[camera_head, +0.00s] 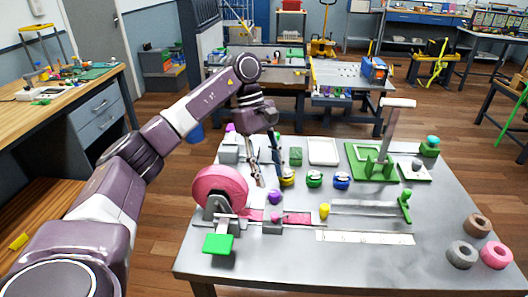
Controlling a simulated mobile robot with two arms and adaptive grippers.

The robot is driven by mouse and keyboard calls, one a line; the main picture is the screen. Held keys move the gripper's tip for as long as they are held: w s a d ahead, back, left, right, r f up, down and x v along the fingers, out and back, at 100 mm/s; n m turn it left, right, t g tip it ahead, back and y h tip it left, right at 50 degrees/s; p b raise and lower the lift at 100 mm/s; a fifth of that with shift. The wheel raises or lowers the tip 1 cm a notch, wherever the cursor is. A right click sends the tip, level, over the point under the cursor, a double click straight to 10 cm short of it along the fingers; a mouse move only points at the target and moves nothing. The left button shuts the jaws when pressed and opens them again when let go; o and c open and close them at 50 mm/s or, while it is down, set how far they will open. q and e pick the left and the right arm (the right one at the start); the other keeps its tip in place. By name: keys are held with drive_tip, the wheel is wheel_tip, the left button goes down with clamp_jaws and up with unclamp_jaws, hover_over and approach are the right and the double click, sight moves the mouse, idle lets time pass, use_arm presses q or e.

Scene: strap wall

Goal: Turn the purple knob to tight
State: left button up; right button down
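A small purple knob (274,196) sits on the grey table near the strap fixture, just right of the pink strap roll. My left gripper (268,178) points down above and behind the knob, with its two fingers spread apart. Nothing shows between the fingers. The fingertips look close to the knob in the picture, but I cannot tell the exact gap. The pink roll (219,182) stands upright in a grey bracket, and a flat pink strap (297,219) lies to its right. No tight marking is readable. My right gripper is out of view.
A yellow knob (324,210) and a green lever (405,204) stand right of the knob. Green (314,180) and blue (342,181) round pieces lie behind. A green plate (218,243) is in front. Rings (495,254) lie at right; the table's front middle is mostly clear.

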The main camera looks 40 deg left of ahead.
use_arm(q)
drive_tip(key=v, duration=0.7)
drive_tip(key=shift+a+r, duration=0.1)
drive_tip(key=shift+r, duration=0.05)
idle(0.3)
